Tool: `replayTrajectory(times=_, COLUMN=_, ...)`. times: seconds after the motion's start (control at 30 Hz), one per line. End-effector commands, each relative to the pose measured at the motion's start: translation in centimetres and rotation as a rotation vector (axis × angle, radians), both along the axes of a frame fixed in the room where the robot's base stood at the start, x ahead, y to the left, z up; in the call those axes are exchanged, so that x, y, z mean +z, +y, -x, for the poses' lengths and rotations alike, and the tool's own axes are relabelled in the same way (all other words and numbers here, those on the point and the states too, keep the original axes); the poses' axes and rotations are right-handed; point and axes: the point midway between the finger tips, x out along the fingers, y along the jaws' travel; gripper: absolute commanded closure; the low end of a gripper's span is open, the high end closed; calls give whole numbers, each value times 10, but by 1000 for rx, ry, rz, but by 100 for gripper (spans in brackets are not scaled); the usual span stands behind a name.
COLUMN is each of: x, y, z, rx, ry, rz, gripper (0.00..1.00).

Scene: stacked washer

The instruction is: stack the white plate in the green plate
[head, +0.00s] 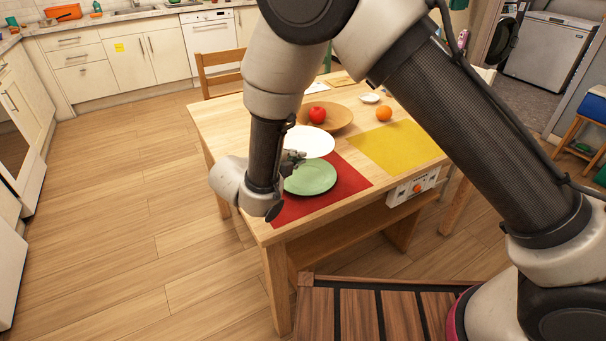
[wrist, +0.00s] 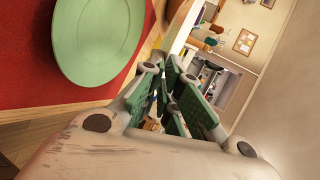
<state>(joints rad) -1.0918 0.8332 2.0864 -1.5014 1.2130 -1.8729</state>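The white plate (head: 309,140) is level, just behind the green plate in the head view. In the wrist view the white plate (wrist: 183,27) shows nearly edge-on, its rim running in between my fingers. My gripper (head: 296,155) is shut on that rim at the plate's near left side. Its green-padded fingers (wrist: 168,92) are close together in the wrist view. The plate appears held above the table, but its exact height is hard to tell. The green plate (head: 311,178) lies empty on the red placemat (head: 345,180); it also shows in the wrist view (wrist: 98,35).
A wooden bowl (head: 340,116) with a red apple (head: 317,115) stands behind the white plate. A yellow placemat (head: 395,146), an orange (head: 384,114) and a small white dish (head: 369,98) are to the right. A chair (head: 220,75) stands behind the table.

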Motion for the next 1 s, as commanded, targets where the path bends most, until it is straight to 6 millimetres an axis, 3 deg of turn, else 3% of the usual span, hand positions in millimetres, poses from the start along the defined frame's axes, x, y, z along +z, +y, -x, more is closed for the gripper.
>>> replayTrajectory(times=0.13, x=9, y=20, z=10, rx=-29, ry=-10, rz=13, gripper=100)
replayTrajectory(times=0.33, x=19, y=7, z=6, rx=-111, ry=-25, rz=45, gripper=100)
replayTrajectory(times=0.6, x=-28, y=6, z=6, rx=-104, ry=-37, rz=66, gripper=100)
replayTrajectory(times=1.0, x=-74, y=6, z=5, rx=-103, ry=-37, rz=65, gripper=100)
